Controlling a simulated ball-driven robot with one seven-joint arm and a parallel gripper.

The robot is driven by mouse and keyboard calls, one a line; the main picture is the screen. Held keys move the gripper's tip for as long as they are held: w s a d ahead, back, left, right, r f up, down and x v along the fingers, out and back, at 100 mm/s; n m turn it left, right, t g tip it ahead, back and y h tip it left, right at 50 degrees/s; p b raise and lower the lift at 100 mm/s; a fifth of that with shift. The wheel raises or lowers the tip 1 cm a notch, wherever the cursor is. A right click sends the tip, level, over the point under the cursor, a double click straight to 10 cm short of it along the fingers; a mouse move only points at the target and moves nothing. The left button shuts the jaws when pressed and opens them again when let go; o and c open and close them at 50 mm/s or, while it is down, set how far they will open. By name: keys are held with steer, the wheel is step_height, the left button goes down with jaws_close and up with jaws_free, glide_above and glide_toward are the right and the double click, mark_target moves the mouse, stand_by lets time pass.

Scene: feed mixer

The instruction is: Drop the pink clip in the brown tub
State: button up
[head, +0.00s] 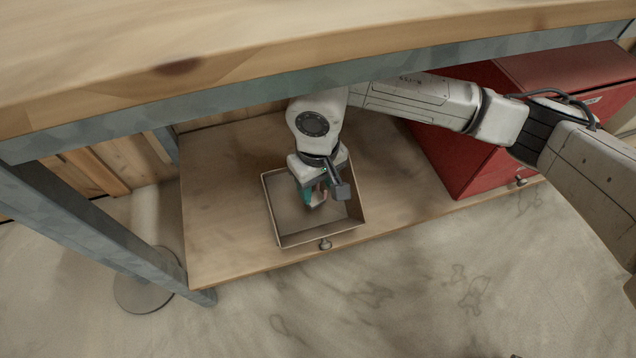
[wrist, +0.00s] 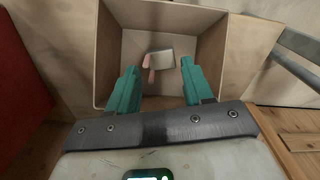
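The brown tub (head: 318,237) is an open square box on the lower wooden shelf. In the wrist view its walls (wrist: 118,48) surround the space ahead of my gripper. My gripper (head: 314,196) points down into the tub; its teal fingers (wrist: 158,74) are spread apart. The pink clip (wrist: 151,68), with a pale grey part beside it, shows beyond and between the fingertips, inside the tub's outline, and no finger visibly grips it. I cannot tell whether it touches the tub floor. In the head view my gripper partly hides it.
A red metal box (head: 475,145) stands on the shelf to the right of the tub. A thick wooden tabletop (head: 250,50) on a grey frame overhangs the shelf. The shelf left of the tub is clear.

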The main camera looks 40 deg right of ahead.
steer(key=o, duration=0.3)
steer(key=shift+o, duration=0.2)
